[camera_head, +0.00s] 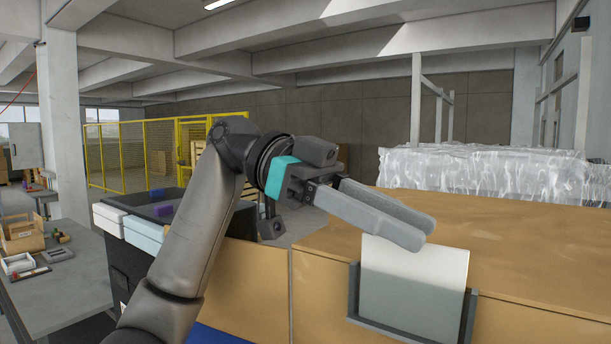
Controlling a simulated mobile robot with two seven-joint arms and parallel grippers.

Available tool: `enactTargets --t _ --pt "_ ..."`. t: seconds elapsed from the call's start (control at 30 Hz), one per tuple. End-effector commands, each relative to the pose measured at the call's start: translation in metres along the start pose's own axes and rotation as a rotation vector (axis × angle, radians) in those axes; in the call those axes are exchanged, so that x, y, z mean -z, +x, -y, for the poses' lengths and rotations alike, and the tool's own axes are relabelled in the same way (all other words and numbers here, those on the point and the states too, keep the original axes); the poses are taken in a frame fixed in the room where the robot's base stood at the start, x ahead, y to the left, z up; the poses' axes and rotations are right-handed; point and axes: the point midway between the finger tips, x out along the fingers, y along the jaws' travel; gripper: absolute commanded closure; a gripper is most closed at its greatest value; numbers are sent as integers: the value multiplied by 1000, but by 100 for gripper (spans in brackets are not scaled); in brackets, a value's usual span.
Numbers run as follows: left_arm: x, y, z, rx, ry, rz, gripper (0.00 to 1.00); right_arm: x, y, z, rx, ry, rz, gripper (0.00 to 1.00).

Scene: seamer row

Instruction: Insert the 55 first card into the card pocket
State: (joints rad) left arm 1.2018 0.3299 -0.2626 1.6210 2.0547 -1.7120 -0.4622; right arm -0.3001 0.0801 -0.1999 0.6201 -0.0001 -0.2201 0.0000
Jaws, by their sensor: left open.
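A white card (416,258) stands upright in the grey card pocket (353,300) on the front of a tan box-like surface. Its upper part rises above the pocket, and its lower part looks grey-green behind the pocket's front. My left gripper (420,232) is open, with its fingers reaching in from the left at the card's top edge. The near finger overlaps the card's upper left corner in the picture; I cannot tell whether it touches. Any number on the card is not readable. My right gripper is not in view.
The tan top (470,225) extends behind the pocket and is bare. A pallet load in clear wrap (480,175) stands behind it. A grey table (65,285) with a wooden box (22,237) is at the left. A yellow fence (145,155) stands farther back.

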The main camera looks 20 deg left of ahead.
Motion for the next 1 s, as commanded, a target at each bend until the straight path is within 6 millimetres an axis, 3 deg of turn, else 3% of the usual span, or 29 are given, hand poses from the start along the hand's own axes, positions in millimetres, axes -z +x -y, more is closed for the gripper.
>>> enactTargets --t 0.3,0.6,0.8,1.0 --pt "1 -66 0 5 2 -3 59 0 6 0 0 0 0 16" --pt "2 -117 -1 3 3 -3 59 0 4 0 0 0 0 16" --pt "2 -136 -1 2 2 1 59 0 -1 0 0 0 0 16" --pt "1 -142 -1 2 4 -1 59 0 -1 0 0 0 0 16"
